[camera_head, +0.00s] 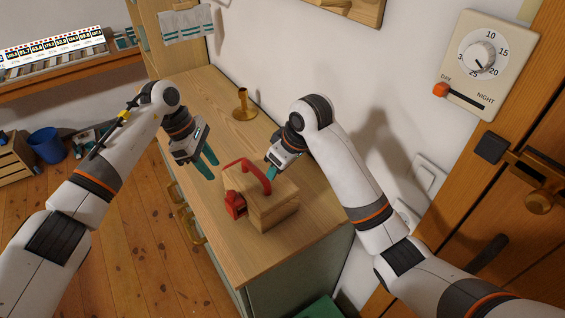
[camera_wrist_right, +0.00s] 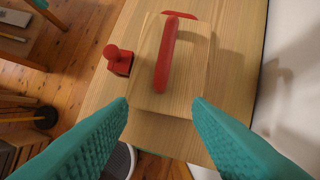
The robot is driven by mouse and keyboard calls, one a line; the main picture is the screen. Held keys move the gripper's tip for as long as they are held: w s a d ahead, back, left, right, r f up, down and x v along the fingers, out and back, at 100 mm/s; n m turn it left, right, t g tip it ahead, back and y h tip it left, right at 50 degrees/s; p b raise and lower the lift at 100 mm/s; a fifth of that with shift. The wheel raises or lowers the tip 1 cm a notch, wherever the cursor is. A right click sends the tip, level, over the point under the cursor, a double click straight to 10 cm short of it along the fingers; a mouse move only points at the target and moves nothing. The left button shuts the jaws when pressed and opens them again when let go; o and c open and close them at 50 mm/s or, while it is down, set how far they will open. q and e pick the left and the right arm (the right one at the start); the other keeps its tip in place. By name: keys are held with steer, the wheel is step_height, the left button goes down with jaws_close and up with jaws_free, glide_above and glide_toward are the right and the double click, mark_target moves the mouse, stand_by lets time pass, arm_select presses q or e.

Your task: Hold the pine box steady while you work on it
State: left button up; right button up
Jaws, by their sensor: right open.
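The pine box (camera_head: 278,212) stands on the wooden top of a green cabinet, with a red arched handle (camera_head: 246,168) over it. It also shows in the right wrist view (camera_wrist_right: 145,75). A red block with a round knob (camera_head: 236,205) is at the box's left side; whether it is fixed to the box, I cannot tell. My right gripper (camera_wrist_right: 161,104) is open and empty, its teal fingers apart near one end of the box. My left gripper (camera_head: 212,167) is open and empty, left of and behind the box, apart from it.
A brass candlestick (camera_head: 243,105) stands farther back on the cabinet top (camera_head: 205,90). The white wall runs close along the right side. A blue bin (camera_head: 47,145) and a wooden crate (camera_head: 13,160) stand on the floor at left. The cabinet top's back part is mostly clear.

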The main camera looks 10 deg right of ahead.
mark_target(270, 183)
steer(key=x, duration=1.1)
jaws_close()
